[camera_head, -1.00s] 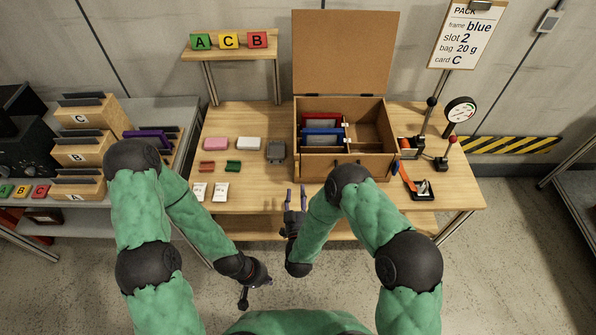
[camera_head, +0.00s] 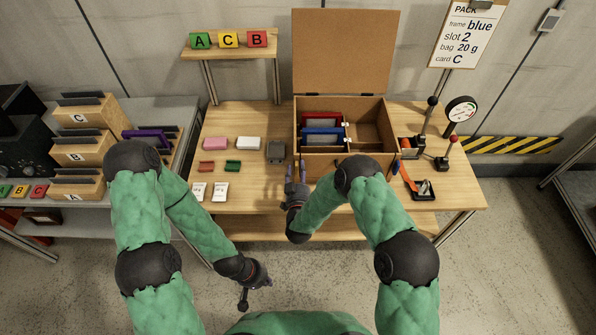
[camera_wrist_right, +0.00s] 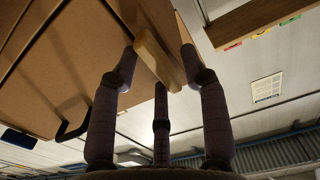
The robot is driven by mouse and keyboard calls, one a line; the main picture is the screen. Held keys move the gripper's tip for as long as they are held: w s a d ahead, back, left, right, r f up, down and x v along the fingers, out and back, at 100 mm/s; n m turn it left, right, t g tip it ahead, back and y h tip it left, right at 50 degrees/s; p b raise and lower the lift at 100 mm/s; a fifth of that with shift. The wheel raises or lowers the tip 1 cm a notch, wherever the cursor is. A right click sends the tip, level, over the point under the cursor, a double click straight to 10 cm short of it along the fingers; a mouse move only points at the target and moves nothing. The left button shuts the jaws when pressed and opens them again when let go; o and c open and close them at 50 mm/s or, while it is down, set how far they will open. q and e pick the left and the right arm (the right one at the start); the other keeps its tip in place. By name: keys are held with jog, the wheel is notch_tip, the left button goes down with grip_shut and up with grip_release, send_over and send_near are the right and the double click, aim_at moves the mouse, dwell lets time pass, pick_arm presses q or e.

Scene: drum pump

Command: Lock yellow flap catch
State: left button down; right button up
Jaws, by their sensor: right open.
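The wooden box (camera_head: 384,92) stands on the table with its lid raised and its front panel up. No distinctly yellow catch can be made out in the head view. In the right wrist view a short tan bar (camera_wrist_right: 160,60) sticks out at the box's front corner; it may be the flap catch. My right gripper (camera_head: 295,170) is open at the box's front left corner. Its fingers (camera_wrist_right: 160,75) stand on either side of the tan bar, and contact cannot be told. My left gripper (camera_head: 246,298) hangs low in front of the table; its jaw state is unclear.
A dark handle (camera_wrist_right: 74,131) is on the box front. A grey block (camera_head: 276,151) lies just left of the box. Pink (camera_head: 215,143) and white (camera_head: 249,143) blocks and small packets (camera_head: 220,191) lie further left. Dividers (camera_head: 322,132) stand inside the box.

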grip_shut()
jog(key=shift+d+f+m+b, duration=0.1)
jog(key=shift+f+m+b, duration=0.1)
jog(key=shift+m+b, duration=2.55)
jog(key=shift+a+f+m+b, duration=0.15)
jog(key=shift+m+b, duration=2)
jog(key=shift+m, duration=1.1)
jog(key=shift+d+f+m+b, duration=0.15)
jog(key=shift+f+m+b, duration=0.05)
jog(key=shift+m+b, duration=2.55)
jog(key=shift+m+p, duration=0.3)
jog(key=shift+m, duration=0.05)
